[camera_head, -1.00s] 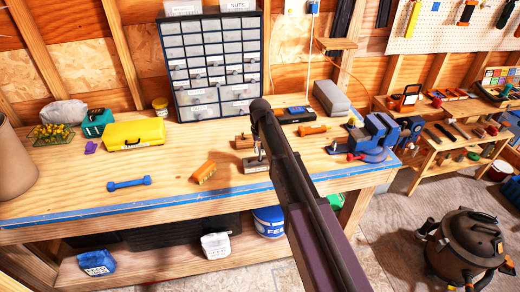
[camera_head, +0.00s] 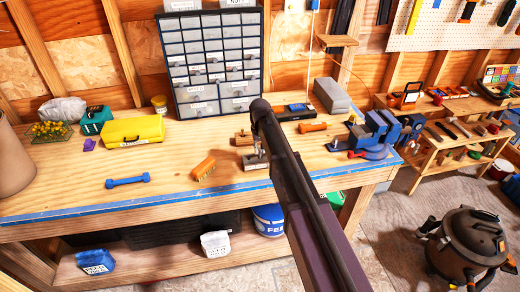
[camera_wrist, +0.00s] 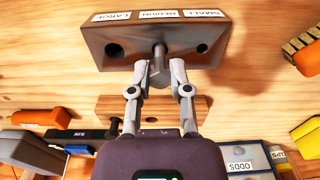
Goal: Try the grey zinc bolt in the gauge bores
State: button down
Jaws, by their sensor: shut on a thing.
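The gauge block (camera_wrist: 230,22) fills the top of the wrist view, labelled small, medium and large. Its two outer bores show as dark, open holes. My gripper (camera_wrist: 159,70) is shut on the grey zinc bolt (camera_wrist: 158,50), with a fingertip on each side. The bolt is in line with the middle bore, under the medium label. Whether its tip is inside that bore or only against it, I cannot tell. In the head view my arm hides most of the gripper, and the gauge block (camera_head: 256,162) shows beside it on the workbench.
A wooden block with holes (camera_head: 243,138) sits behind the gauge. An orange brush (camera_head: 204,168) lies to the left, with a blue dumbbell-shaped object (camera_head: 128,181) further left. A blue vise (camera_head: 372,137) stands right. A drawer cabinet (camera_head: 211,60) closes off the back.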

jog(key=shift+f+b, duration=0.9)
jog(key=shift+f, duration=0.05)
jog(key=shift+c, duration=2.4)
grip_release()
jog(key=shift+r, duration=0.2)
